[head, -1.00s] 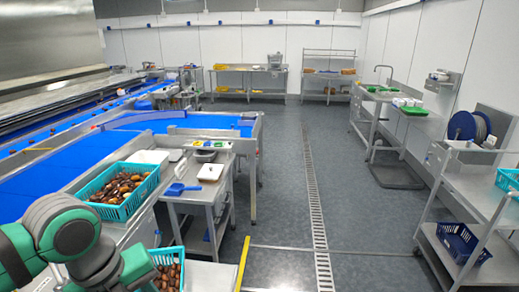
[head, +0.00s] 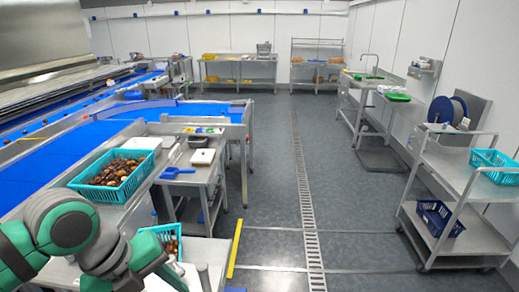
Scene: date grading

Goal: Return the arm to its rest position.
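My arm (head: 75,235), green and grey, is bent at the lower left of the head view. It reaches in from the left edge over the near end of the steel bench. My gripper is not clearly seen; the far end of the arm runs down to the bottom edge of the view. Whether anything is held cannot be seen.
A teal crate of dates (head: 73,188) sits on the bench right behind my arm. A second teal crate (head: 178,238) is partly hidden by the arm. A steel side table (head: 190,178) stands beyond. The grey floor (head: 270,190) is open; a trolley (head: 455,190) stands right.

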